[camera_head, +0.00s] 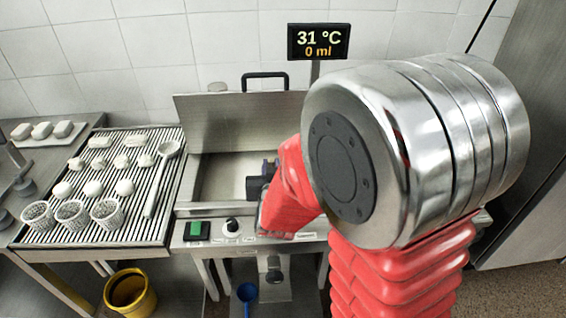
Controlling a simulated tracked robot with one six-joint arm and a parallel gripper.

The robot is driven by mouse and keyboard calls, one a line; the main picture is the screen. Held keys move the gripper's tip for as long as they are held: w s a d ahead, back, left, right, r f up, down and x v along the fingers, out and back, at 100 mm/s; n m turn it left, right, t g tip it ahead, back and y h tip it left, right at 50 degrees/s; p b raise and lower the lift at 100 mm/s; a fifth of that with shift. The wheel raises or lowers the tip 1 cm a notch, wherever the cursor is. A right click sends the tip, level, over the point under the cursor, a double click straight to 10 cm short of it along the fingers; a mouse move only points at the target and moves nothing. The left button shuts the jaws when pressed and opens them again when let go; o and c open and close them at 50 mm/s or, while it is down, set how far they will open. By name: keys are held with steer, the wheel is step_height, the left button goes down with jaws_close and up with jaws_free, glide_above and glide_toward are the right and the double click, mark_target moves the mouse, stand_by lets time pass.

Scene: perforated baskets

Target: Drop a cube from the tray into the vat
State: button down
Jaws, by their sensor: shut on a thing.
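The vat (212,188) is a steel basin with its hinged lid (230,118) standing open behind it. My gripper (257,188) is dark and small in view, at the right part of the vat opening. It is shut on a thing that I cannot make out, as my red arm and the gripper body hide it. A pale tray (38,142) at the far left holds three whitish cubes (41,131). I cannot tell the gripper's exact height over the vat.
A ribbed draining board (160,205) left of the vat holds several white lumps, three perforated baskets (72,214) and a ladle (160,178). A display (318,41) reads 31 °C and 0 ml. A green switch (196,230) and a knob (232,225) sit on the front panel. A yellow bucket (130,292) stands below.

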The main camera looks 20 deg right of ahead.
steer(key=shift+w+a+f, duration=0.1)
steer(key=shift+a+f, duration=0.05)
steer(key=shift+a, duration=0.2)
steer(key=c, duration=1.6)
jaws_free()
step_height(320, 180, up, 10)
steer(key=shift+f, duration=0.1)
